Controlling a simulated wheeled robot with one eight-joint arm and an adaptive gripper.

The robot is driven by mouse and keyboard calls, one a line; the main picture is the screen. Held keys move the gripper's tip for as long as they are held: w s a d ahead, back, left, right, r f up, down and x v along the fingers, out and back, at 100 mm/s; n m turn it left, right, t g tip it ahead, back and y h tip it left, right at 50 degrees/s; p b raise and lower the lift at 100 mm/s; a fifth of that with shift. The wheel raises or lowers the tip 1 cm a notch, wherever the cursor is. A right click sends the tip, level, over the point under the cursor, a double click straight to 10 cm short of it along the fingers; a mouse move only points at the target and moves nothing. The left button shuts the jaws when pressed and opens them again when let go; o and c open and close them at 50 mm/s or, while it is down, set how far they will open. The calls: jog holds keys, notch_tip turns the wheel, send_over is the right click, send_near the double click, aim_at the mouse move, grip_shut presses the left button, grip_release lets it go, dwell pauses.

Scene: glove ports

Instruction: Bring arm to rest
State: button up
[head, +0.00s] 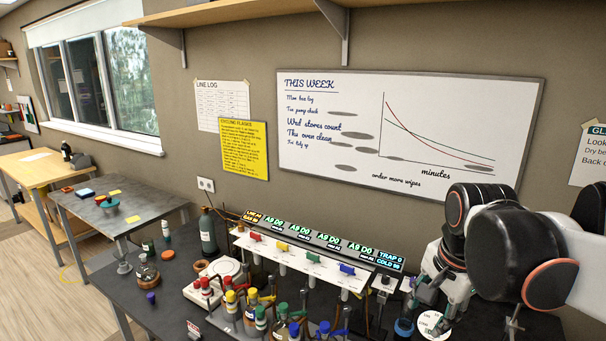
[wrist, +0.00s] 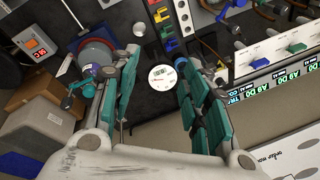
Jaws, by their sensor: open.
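My gripper (wrist: 158,62) is open in the wrist view, its two teal-padded fingers wide apart with nothing between the pads. A round white gauge (wrist: 161,77) lies in line with the gap, beyond the fingers. In the head view my gripper (head: 440,285) hangs at the right end of the bench, close to the white gauge face (head: 433,323). Whether it touches anything there I cannot tell. My black and white arm reaches in from the right edge.
A rack with coloured valves (head: 300,255) and lit displays stands left of my gripper. In the wrist view, a cardboard box (wrist: 45,105) and an orange switch box (wrist: 33,43) lie left. A whiteboard (head: 450,120) hangs behind.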

jog(key=s+a+f+n+t+b, duration=0.2)
jog(key=s+f+n+b, duration=0.2)
jog(key=f, duration=0.5)
jog(key=s+a+f+n+t+b, duration=0.2)
jog(key=s+f+n+b, duration=0.3)
jog(key=f+n+b, duration=0.4)
jog(key=shift+a+f+b, duration=0.2)
jog(key=shift+f+b, duration=0.4)
jog(key=shift+b, duration=0.5)
